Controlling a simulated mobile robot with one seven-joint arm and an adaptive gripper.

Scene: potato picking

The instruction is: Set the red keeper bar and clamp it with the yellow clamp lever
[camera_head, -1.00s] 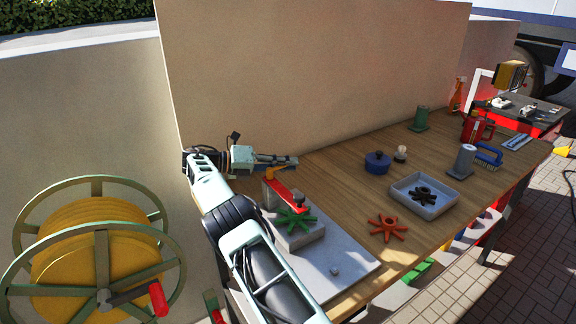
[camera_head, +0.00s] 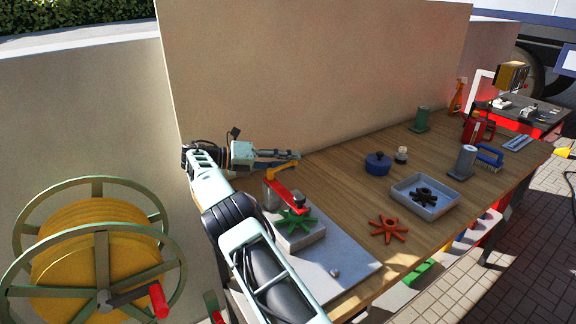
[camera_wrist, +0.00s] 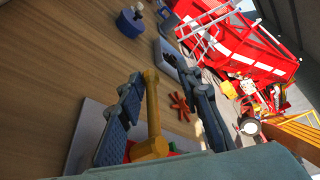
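The yellow clamp lever (camera_head: 284,172) stands over the red keeper bar (camera_head: 286,198) on a grey block (camera_head: 301,238) at the near left of the bench. The red bar lies across the block top, beside a green star-shaped knob (camera_head: 296,221). My gripper (camera_head: 296,156) is just above and behind the lever. In the wrist view my gripper (camera_wrist: 163,74) is open, its two dark fingers well apart. The yellow lever (camera_wrist: 152,105) shows between them, close to the left finger; contact cannot be told. Only a little red shows under the lever there.
A grey plate (camera_head: 340,289) lies under the block. To the right are an orange star knob (camera_head: 388,229), a grey tray (camera_head: 440,205) with a black star knob (camera_head: 424,196), and a blue pot (camera_head: 377,164). A tall panel (camera_head: 310,75) stands behind the bench.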

